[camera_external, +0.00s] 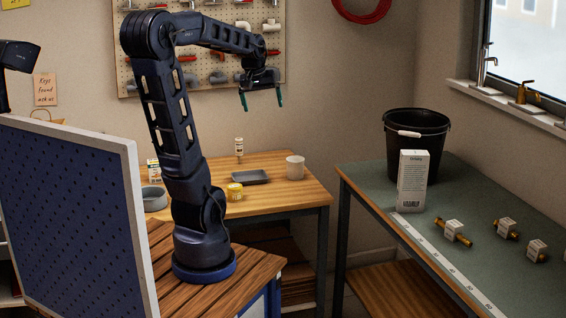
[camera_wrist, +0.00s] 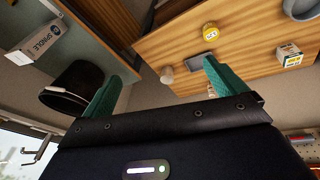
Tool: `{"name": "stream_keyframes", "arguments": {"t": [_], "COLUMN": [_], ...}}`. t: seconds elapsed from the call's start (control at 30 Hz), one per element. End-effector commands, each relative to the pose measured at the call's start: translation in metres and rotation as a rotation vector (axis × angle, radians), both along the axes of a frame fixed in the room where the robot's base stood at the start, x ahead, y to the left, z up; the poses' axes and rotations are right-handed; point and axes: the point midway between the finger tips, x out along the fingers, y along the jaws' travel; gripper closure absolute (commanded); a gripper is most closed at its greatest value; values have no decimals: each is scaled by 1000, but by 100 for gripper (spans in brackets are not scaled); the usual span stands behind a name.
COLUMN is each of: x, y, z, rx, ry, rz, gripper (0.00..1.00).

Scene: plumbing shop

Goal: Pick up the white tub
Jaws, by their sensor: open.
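The white tub (camera_external: 295,167) is a plain pale cylinder standing upright on the right part of the wooden table (camera_external: 300,195). My gripper (camera_external: 261,101) is open and empty, pointing down, high above the table and apart from the tub. Its spread fingers (camera_wrist: 162,72) also show in the wrist view.
A black bucket (camera_external: 415,135) and white box (camera_external: 412,180) stand on the right bench (camera_external: 375,187). A pegboard (camera_external: 130,60) hangs behind.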

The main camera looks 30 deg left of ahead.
Motion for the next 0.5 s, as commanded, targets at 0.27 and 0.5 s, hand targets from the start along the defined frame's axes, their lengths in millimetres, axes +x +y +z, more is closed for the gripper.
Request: {"name": "stream_keyframes", "arguments": {"t": [0.27,0.5], "x": [81,150], "y": [11,21], "z": [-7,-25], "rx": [-72,-127], "ry": [58,108], "rz": [202,378], "gripper": [4,4]}}
